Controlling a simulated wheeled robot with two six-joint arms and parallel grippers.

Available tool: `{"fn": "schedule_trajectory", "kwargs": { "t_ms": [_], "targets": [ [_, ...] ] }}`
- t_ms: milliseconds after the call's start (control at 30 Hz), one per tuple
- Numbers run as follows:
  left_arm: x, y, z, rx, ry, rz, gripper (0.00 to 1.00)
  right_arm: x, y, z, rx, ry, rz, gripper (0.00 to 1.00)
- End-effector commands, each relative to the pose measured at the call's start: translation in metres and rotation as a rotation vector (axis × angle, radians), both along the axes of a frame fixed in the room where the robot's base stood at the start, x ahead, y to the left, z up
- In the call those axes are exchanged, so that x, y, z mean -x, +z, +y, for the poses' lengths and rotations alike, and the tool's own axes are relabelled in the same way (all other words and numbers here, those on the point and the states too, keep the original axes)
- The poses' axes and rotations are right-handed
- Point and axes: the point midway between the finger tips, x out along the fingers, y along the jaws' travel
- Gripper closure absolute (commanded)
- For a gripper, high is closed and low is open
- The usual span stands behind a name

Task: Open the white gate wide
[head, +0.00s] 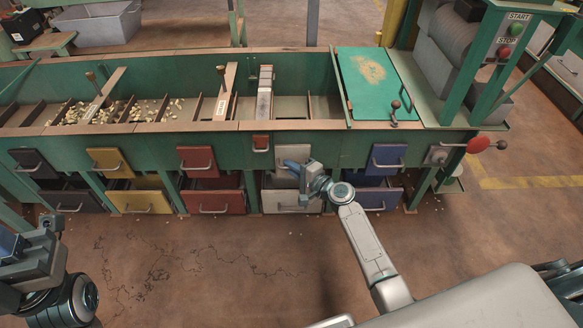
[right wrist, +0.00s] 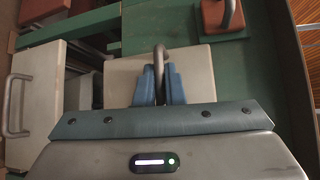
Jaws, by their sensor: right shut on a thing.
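The white gate (right wrist: 118,72) is a pale plate with a grey bar handle (right wrist: 160,62) on the green hopper front. My right gripper's blue fingers (right wrist: 160,85) are closed around that handle in the right wrist view. In the head view the right gripper (head: 293,166) is at the upper row of gates, between the red gate (head: 198,160) and the blue gate (head: 386,158), and hides much of the white gate. My left gripper (head: 40,250) is at the lower left, away from the hopper; its fingers do not show clearly.
A white drawer (head: 283,201) with a handle sits below the gate; it also shows in the right wrist view (right wrist: 35,105). Black and yellow gates line up to the left. The floor (head: 200,270) in front is clear.

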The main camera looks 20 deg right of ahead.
Motion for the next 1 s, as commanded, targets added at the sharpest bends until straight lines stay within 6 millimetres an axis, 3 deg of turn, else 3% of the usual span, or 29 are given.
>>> {"fn": "schedule_trajectory", "kwargs": {
  "t_ms": [167,600,733,1000],
  "targets": [
    [0.000,0.004,0.000,0.001,-0.001,-0.002,0.64,0.013,-0.001,0.004,0.000,0.000,0.004,1.00],
    [0.001,0.008,0.000,-0.019,-0.011,0.005,0.64,0.108,-0.002,0.031,-0.001,0.000,0.004,1.00],
    [0.000,0.007,0.000,-0.018,-0.011,0.008,0.64,0.119,-0.001,0.034,0.000,0.000,0.004,1.00],
    [-0.001,0.007,0.000,-0.015,-0.011,0.010,0.64,0.122,-0.002,0.035,-0.001,0.003,0.006,1.00]
  ]
}}
